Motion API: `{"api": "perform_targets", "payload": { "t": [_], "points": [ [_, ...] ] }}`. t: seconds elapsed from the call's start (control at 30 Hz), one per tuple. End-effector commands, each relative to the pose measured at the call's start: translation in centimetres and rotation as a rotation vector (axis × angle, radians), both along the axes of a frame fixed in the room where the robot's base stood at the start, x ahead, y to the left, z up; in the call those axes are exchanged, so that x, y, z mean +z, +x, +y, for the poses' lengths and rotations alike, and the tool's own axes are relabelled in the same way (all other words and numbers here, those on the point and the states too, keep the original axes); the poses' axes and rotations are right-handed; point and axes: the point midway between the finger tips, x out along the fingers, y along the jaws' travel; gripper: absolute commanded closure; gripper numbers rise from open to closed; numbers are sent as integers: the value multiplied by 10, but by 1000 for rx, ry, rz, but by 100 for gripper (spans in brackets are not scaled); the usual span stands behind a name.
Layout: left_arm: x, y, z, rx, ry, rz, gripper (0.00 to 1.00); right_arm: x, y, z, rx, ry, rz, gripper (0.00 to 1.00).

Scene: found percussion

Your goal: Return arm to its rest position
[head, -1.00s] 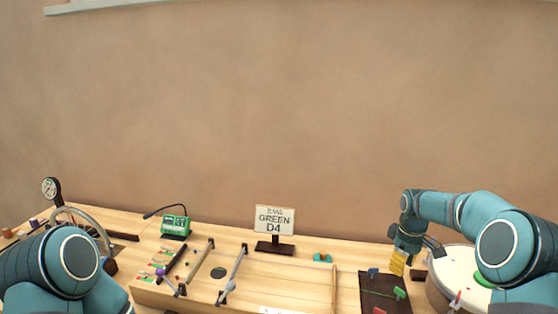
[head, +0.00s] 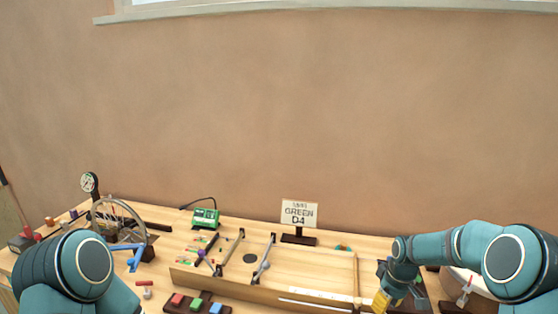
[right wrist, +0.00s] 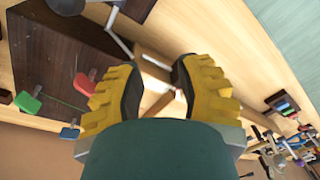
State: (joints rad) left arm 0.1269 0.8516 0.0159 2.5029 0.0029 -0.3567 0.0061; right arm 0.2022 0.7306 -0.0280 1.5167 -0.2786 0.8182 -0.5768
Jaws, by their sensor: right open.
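My right gripper (head: 383,300), with yellow fingers, hangs low at the right in the head view, near the right end of the wooden frame (head: 357,275). In the right wrist view its ribbed yellow fingers (right wrist: 158,80) are apart, with nothing held between them. A brown wooden strip shows beyond the gap. My right arm is bent at the right side. My left arm shows at the lower left in the head view, but its gripper is out of view.
The sign "GREEN D4" (head: 299,213) stands at the back. A green meter (head: 205,217), a dial gauge (head: 89,183) and a block with coloured keys (head: 197,305) are on the bench. A pale drum (head: 465,281) is partly behind my right arm.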

Motion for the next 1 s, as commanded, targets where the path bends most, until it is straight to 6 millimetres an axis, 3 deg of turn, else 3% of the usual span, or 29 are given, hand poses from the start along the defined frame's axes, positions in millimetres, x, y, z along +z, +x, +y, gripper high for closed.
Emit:
{"api": "perform_targets", "payload": {
  "t": [0.17, 0.3, 0.5, 0.7, 0.83, 1.0],
  "points": [
    [0, 0, 0, 0, 0, 1, 100, -59, -41, 65, -107, 101, -2, 65],
    [0, 0, 0, 1, 0, 1, 100, -99, -94, 119, -247, 183, 8, 65],
    [0, 0, 0, 1, 0, 1, 100, -130, -185, 172, -470, 258, 40, 65],
    [0, 0, 0, 1, 0, 1, 100, -134, -247, 192, -623, 278, 57, 65],
    [0, 0, 0, 1, 0, 1, 100, -133, -261, 195, -662, 281, 58, 65],
    [0, 0, 0, 1, 0, 1, 100, -133, -263, 195, -668, 281, 56, 65]
  ]
}}
